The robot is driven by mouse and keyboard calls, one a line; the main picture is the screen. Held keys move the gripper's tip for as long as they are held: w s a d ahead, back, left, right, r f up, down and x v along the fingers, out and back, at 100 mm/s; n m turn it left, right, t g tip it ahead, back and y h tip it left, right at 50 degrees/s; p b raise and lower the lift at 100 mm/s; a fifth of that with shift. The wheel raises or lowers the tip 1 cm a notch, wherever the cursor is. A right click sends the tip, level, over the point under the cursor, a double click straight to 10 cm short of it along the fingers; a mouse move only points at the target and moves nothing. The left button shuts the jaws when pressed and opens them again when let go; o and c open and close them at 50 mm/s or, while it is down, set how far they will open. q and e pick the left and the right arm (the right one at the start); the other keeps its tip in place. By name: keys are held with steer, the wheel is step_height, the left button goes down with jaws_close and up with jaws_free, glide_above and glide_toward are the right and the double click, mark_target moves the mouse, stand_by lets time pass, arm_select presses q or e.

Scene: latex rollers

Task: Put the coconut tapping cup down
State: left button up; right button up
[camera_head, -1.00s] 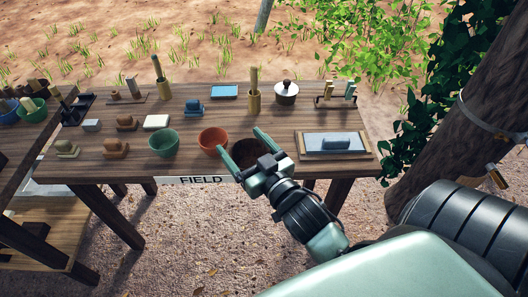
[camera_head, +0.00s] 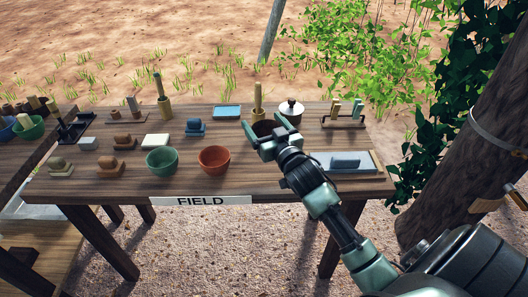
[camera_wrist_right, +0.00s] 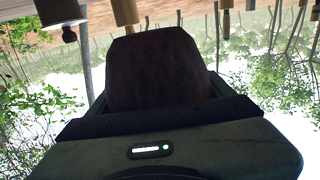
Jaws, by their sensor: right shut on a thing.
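The coconut tapping cup (camera_head: 264,128) is a dark brown bowl, mostly hidden behind my right gripper (camera_head: 266,131) in the head view. My right gripper is shut on it, with one finger on each side, over the back middle of the table. In the right wrist view the cup (camera_wrist_right: 158,75) fills the middle as a dark brown rounded shape. I cannot tell whether the cup touches the tabletop. My left gripper is not in view.
The table (camera_head: 250,186) also holds an orange bowl (camera_head: 214,160), a green bowl (camera_head: 162,161), a bamboo holder (camera_head: 257,108), a lidded pot (camera_head: 291,110), a rack (camera_head: 343,118) and a grey tray (camera_head: 345,163). The tabletop right of the orange bowl is clear.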

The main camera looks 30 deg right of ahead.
step_height(320, 180, down, 9)
steer(key=shift+f+b, duration=0.2)
steer(key=shift+b, duration=0.3)
steer(key=shift+f, duration=0.1)
steer(key=o, duration=1.3)
steer(key=s, duration=0.3)
steer(key=s+a, duration=0.1)
steer(key=s, duration=0.7)
steer(key=shift+a, duration=0.4)
steer(key=shift+s, duration=0.4)
steer(key=shift+r, duration=0.25)
